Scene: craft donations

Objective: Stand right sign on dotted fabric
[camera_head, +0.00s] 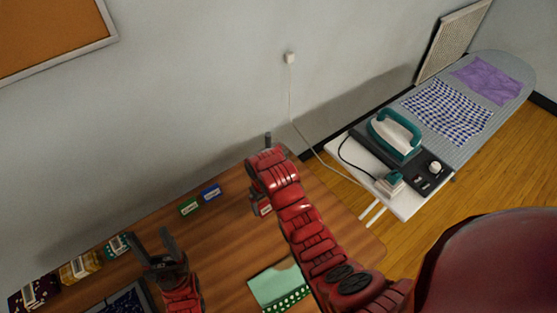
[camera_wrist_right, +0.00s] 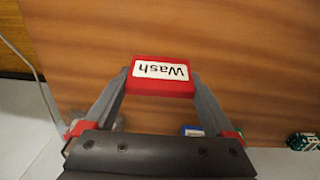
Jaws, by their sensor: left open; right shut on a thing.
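A red sign with a white label reading "Wash" (camera_wrist_right: 160,86) sits between the fingertips of my right gripper (camera_wrist_right: 160,80). The gripper is shut on it, over the wooden table. In the head view the sign (camera_head: 265,207) shows only in part beside my right arm. A dark green fabric with white dots (camera_head: 288,302) lies at the table's front edge by a plain pale green cloth, partly cut off by the frame. My left gripper (camera_head: 153,240) is open and empty above the table's left part.
A green sign (camera_head: 189,207) and a blue sign (camera_head: 210,193) stand near the wall. Several patterned bundles (camera_head: 80,268) line the table's back left. An ironing board (camera_head: 505,100) with an iron (camera_head: 395,135) is at right. The table (camera_head: 228,240) is bare in the middle.

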